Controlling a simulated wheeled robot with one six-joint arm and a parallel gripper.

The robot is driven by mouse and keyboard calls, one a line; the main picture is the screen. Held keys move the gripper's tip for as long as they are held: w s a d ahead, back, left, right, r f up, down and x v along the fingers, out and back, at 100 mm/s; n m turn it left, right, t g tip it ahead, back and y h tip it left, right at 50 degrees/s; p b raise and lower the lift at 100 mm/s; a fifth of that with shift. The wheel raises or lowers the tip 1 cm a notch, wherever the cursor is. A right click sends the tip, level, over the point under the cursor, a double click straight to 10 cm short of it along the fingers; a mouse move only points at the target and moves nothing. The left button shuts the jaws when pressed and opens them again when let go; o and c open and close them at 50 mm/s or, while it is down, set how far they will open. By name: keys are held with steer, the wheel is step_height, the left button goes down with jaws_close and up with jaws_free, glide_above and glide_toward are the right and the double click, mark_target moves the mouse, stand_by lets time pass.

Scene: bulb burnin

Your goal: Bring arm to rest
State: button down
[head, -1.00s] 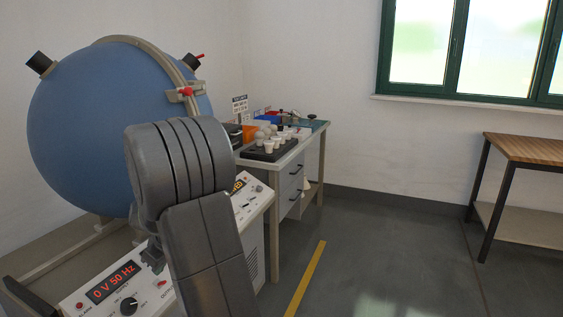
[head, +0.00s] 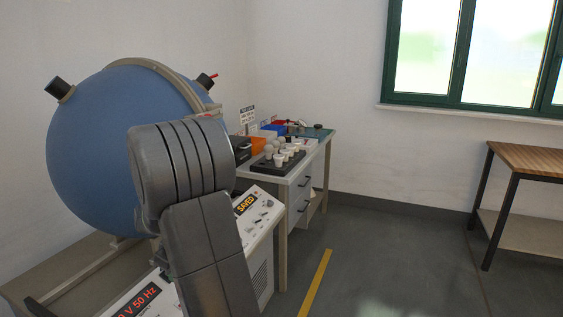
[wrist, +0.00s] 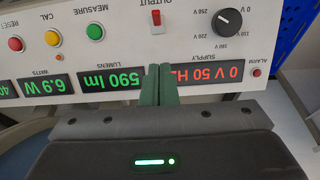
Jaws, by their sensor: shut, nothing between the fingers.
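My grey arm stands folded in the middle of the head view, in front of the blue sphere (head: 95,150). My gripper (wrist: 159,72) shows in the wrist view as two green fingers pressed together, with nothing between them. The fingertips appear over the white control panel (wrist: 120,55), which is upside down in that view. Its displays show 0 V 50 Hz, 590 lm and 6.9 W. A red output switch (wrist: 156,18) lies just beyond the fingertips. Whether the fingers touch the panel cannot be told. In the head view my arm hides part of the sphere and panel.
A bench (head: 300,170) behind holds a dark tray (head: 262,166) with several bulbs. A wooden table (head: 533,157) stands at the right. The floor (head: 390,260) between is clear.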

steer(key=shift+s+d+r, duration=0.1)
steer(key=shift+d+r, duration=0.05)
steer(key=shift+r, duration=0.55)
